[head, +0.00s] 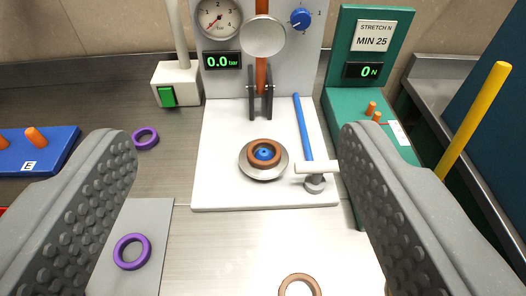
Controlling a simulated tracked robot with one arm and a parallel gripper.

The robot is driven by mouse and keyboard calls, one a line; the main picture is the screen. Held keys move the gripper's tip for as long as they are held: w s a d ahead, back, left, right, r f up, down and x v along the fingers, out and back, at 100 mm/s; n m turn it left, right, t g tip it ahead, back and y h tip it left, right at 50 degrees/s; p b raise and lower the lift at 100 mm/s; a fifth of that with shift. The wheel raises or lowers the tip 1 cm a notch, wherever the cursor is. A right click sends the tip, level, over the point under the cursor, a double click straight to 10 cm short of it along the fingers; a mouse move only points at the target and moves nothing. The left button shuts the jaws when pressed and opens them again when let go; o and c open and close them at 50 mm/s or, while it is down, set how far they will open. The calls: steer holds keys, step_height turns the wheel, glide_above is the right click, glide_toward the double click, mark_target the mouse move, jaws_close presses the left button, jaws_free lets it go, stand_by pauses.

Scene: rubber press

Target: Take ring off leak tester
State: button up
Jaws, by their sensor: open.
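A brown ring (250,157) lies on the round metal seat (264,174) of the leak tester (225,195), around a blue centre piece (264,153). The tester has a white base, a pressure gauge (220,18) and a display (222,61) reading 0.0 bar. A round metal disc (263,37) is raised above and behind the seat. My gripper (237,170) is open, with its grey studded fingers at the left and right of the picture. The seat and ring appear between the fingers, farther off, and nothing is held.
Purple rings lie on the table (145,138) and on a grey mat (103,267). Another brown ring (299,287) is at the front. A green stretch tester (347,103) and yellow post (476,118) are right.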

steer(key=w+a+f+g+p, duration=0.1)
steer(key=w+a+f+p, duration=0.4)
steer(key=w, duration=0.1)
steer(key=m+g+h+p, duration=0.2)
steer(key=m+h+p, duration=0.2)
steer(key=p, duration=1)
glide_toward(264, 151)
steer(key=shift+w+f, duration=0.25)
steer(key=shift+w, duration=0.45)
steer(key=shift+w+d+f, duration=0.1)
steer(key=shift+w+d, duration=0.1)
steer(key=shift+w, duration=0.25)
steer(key=shift+f+b+x, duration=0.2)
steer(key=shift+b+x, duration=0.25)
steer(key=shift+x, duration=2.25)
steer(key=shift+s+d, duration=0.1)
steer(key=shift+s, duration=0.1)
steer(key=shift+c, duration=0.4)
